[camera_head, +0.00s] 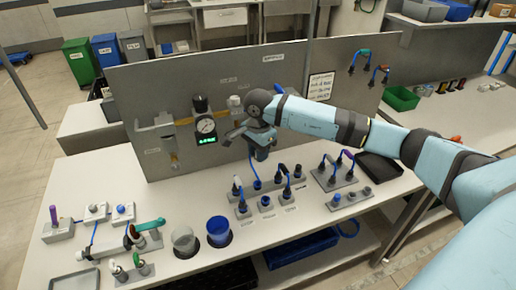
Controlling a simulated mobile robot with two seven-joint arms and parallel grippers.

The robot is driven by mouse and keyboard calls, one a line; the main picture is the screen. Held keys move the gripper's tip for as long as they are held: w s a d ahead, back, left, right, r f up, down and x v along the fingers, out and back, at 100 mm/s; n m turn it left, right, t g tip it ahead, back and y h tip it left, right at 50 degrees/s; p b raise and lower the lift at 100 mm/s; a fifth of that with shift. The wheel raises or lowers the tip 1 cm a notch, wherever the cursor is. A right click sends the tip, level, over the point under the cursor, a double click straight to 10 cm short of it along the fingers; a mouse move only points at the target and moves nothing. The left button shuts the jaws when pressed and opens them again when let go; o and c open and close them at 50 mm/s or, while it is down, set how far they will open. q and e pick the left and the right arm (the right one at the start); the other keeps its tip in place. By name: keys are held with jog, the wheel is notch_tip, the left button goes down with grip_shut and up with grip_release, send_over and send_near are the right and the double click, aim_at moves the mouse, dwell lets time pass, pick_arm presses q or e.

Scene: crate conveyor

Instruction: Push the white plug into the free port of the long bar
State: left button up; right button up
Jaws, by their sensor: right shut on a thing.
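My right gripper (261,154) is above the bench, in front of the grey upright panel. It is shut on a small piece, taken as the white plug, which the fingers mostly hide. A blue cable (252,170) hangs below the gripper down to the bench. Below it stands a long grey bar (268,193) with dark plugs and blue cables. A pale-topped plug stands at its left end. The gripper is apart from the bar. Which port is free is too small to tell. My left gripper is not in view.
A second bar (338,183) with purple cables and a small block (350,199) stand to the right. Two cups (218,230) and pipe fittings are front left. A black tray (380,168) lies at the right.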

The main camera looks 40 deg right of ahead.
jog(key=shift+w+a+f, duration=0.1)
jog(key=shift+f+b, duration=0.3)
jog(key=shift+f, duration=0.25)
notch_tip(320, 180, down, 7)
jog(key=b, duration=0.3)
jog(key=shift+f+b, duration=0.55)
jog(key=shift+b, duration=0.1)
jog(key=shift+f+b, duration=0.1)
jog(key=shift+b, duration=0.4)
dwell(0.8)
jog(key=shift+f+b, duration=0.85)
jog(key=shift+b, duration=0.05)
dwell(0.5)
dwell(0.4)
